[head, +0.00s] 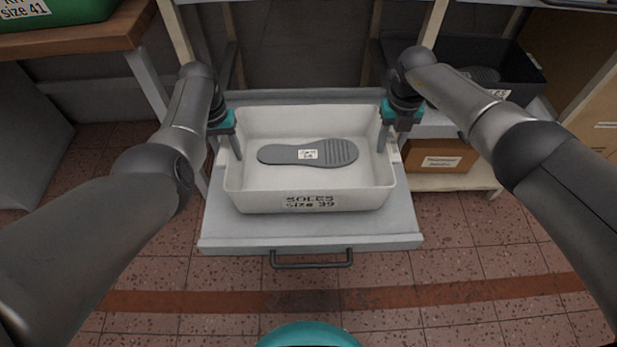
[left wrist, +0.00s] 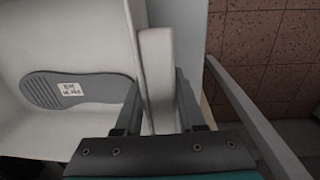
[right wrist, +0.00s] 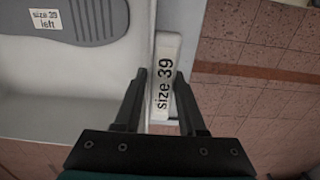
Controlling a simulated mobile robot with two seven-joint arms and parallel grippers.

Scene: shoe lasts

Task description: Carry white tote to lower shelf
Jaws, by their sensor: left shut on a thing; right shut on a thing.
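The white tote (head: 310,186) is labelled "SOLES size 39" and sits on or just above a grey pull-out shelf (head: 310,240) with a dark handle. A grey sole (head: 335,152) with a white tag lies in it. My left gripper (head: 236,150) is shut on the tote's left side; the left wrist view shows the white rim piece (left wrist: 157,75) between its fingers. My right gripper (head: 388,142) is shut on the tote's right side; the right wrist view shows a "size 39" rim piece (right wrist: 163,80) between its fingers. I cannot tell whether the tote touches the shelf.
A black tote (head: 515,62) stands on a shelf at the right, above a brown cardboard box (head: 441,155) on a lower board. A green tote (head: 60,12) is on a wooden bench (head: 85,40) at upper left. The tiled floor (head: 450,265) in front is clear.

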